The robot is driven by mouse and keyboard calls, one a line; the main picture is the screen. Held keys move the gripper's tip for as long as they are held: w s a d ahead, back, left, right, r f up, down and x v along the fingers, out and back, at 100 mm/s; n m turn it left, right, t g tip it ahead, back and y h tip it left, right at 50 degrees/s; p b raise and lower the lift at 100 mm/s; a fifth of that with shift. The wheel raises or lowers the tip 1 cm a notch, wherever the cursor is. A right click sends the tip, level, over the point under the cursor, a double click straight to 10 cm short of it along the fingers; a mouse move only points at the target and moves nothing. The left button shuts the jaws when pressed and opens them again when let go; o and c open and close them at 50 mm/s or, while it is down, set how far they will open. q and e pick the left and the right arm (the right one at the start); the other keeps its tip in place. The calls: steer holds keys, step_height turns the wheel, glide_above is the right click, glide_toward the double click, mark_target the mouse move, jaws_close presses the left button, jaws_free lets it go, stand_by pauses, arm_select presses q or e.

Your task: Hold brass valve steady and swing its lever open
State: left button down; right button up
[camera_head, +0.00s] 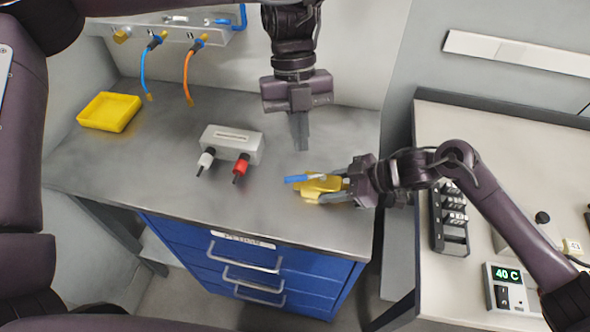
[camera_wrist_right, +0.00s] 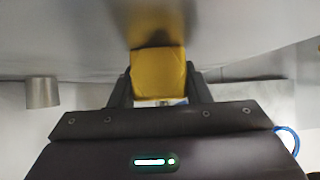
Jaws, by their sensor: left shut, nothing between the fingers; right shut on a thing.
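The brass valve (camera_head: 323,187) is a yellow body near the front right of the grey workbench, with a blue lever (camera_head: 297,179) pointing left. My right gripper (camera_head: 338,186) is shut on the valve from the right. In the right wrist view, the yellow valve body (camera_wrist_right: 158,74) sits between the two fingers (camera_wrist_right: 158,88). My left gripper (camera_head: 301,146) is above and behind the valve, pointing down, with its fingers shut and empty. It is apart from the lever. The far side of the valve is hidden in the wrist view.
A grey box with white and red plugs (camera_head: 233,145) stands left of the valve. A yellow tray (camera_head: 109,111) lies at the back left. Blue and orange cables (camera_head: 187,80) hang from a wall panel. A second bench (camera_head: 480,140) with devices stands right, beyond a gap.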

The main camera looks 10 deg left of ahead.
arm_select(q)
glide_above(303, 178)
steer(key=s, duration=0.4)
step_height(303, 178, down, 8)
steer(key=f, duration=0.1)
steer(key=w, duration=0.1)
steer(key=w+a+f, duration=0.1)
steer(key=f, duration=0.1)
steer(key=shift+w+a+f, duration=0.15)
steer(key=shift+w+a, duration=0.1)
steer(key=shift+w, duration=0.15)
steer(key=shift+w+a+y, duration=0.3)
steer(key=shift+w, duration=0.35)
steer(key=shift+s, duration=0.1)
